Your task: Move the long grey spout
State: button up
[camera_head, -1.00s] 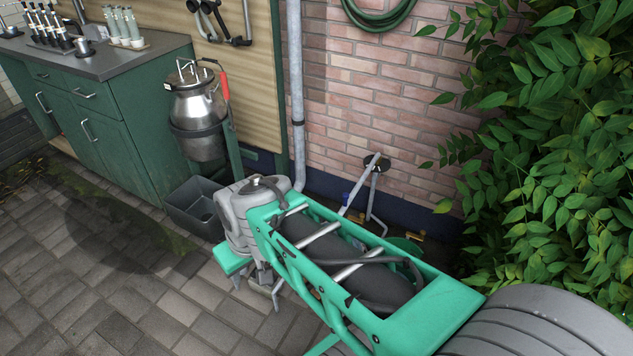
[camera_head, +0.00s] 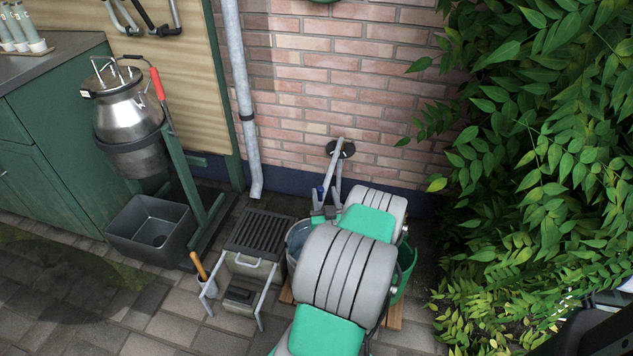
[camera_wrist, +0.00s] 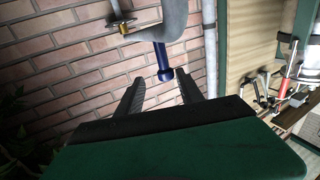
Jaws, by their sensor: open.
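The long grey spout (camera_head: 331,170) slants down from a round black plate on the brick wall in the head view. A small blue piece (camera_head: 320,193) shows beside its lower end. In the wrist view a curved grey pipe (camera_wrist: 177,20), apparently part of the spout, is at the top, with a blue rod-like piece (camera_wrist: 162,55) hanging below it. My gripper (camera_wrist: 160,77) is open, its two dark fingers pointing up at the wall. The blue piece's rounded end appears between the fingertips; I cannot tell whether anything touches. In the head view my arm hides most of the gripper.
A metal bucket (camera_head: 298,236) stands below the spout, partly behind my arm. A grated dark box (camera_head: 260,232) and a grey basin (camera_head: 150,232) are to its left. A drainpipe (camera_head: 239,95) runs down the wall. Leafy branches (camera_head: 540,170) crowd the right side.

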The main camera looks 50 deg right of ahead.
jog(key=shift+y, duration=0.3)
jog(key=x, duration=0.5)
jog(key=shift+w+a, duration=0.4)
jog(key=shift+w+d, duration=0.3)
jog(key=shift+d, duration=0.1)
jog(key=shift+c, duration=0.4)
grip_shut()
